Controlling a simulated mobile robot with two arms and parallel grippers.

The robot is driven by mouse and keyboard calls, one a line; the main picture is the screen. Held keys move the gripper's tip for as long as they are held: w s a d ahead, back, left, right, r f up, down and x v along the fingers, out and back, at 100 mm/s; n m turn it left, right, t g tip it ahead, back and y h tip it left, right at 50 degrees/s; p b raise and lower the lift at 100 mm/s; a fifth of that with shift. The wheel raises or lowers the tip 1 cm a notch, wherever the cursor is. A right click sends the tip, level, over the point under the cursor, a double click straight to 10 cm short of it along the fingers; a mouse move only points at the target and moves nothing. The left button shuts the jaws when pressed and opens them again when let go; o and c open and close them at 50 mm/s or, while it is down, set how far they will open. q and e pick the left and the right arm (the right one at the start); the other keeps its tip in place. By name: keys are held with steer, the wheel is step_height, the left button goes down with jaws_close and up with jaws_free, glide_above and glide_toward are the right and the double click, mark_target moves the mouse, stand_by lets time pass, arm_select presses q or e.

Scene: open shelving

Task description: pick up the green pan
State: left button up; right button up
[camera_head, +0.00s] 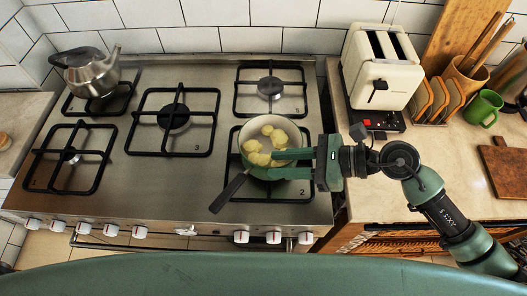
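The green pan (248,168) sits on the front right burner of the stove, with several yellow potato-like pieces (268,143) in it. Its dark handle (228,193) points to the lower left, toward the stove's front edge. My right gripper (276,164) comes in from the right at the pan's right side. Its two green fingers point left, spread apart, and overlap the pan's front right part in the picture. I cannot tell whether they touch the pan. The fingers and palm hide part of its right rim. My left gripper is not in view.
A metal kettle (91,72) stands on the back left burner. Right of the stove, the counter holds a cream toaster (381,68), a rack, a green mug (483,108) and a wooden board (504,166). The stove's middle burner (174,117) is empty.

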mark_target(254, 167)
steer(key=shift+p+x, duration=0.6)
steer(key=shift+x, duration=1.3)
jaws_close()
steer(key=shift+r, duration=0.1)
steer(key=shift+r, duration=0.1)
